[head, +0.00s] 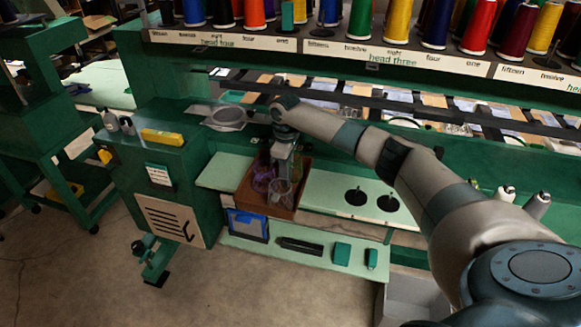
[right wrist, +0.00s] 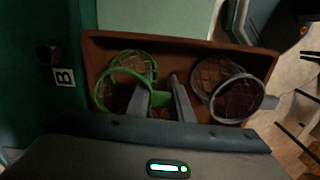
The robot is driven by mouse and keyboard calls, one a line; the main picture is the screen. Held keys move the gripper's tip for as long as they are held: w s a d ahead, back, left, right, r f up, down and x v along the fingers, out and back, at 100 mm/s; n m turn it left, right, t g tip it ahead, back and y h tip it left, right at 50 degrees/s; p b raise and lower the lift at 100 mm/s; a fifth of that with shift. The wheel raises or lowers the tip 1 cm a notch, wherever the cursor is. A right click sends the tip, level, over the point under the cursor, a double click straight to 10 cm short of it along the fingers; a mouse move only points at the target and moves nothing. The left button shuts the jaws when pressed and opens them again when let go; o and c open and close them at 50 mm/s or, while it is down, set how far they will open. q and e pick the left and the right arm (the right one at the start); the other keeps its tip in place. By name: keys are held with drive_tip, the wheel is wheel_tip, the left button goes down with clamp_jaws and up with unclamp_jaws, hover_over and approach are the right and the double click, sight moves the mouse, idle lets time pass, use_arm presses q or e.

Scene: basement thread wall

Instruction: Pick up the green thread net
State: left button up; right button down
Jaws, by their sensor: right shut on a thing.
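The green thread net (right wrist: 128,82), a green ring with mesh, is in the left part of a brown wooden box (right wrist: 185,43) in the right wrist view. My right gripper (right wrist: 166,103) is shut on the green tab at the net's edge, with one finger on each side. In the head view my right gripper (head: 284,166) reaches down into the box (head: 282,212), and I cannot make out the green net there. My left gripper is in neither view.
A grey net (right wrist: 237,95) lies in the box, right of my fingers. A purple net (head: 262,181) also shows in the box in the head view. The box stands on a pale green shelf (head: 330,200) with black spool stands (head: 356,196). A thread rack (head: 380,55) is above.

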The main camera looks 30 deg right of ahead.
drive_tip(key=shift+r+b, duration=0.4)
drive_tip(key=r+b, duration=0.2)
drive_tip(key=r, duration=0.1)
drive_tip(key=shift+d+r, duration=0.15)
drive_tip(key=shift+d, duration=0.05)
drive_tip(key=s+d+r+b, duration=0.3)
drive_tip(key=s+d+r, duration=0.4)
drive_tip(key=s, duration=0.2)
drive_tip(key=shift+b, duration=0.35)
drive_tip(key=shift+a+f, duration=0.1)
drive_tip(key=shift+a, duration=0.05)
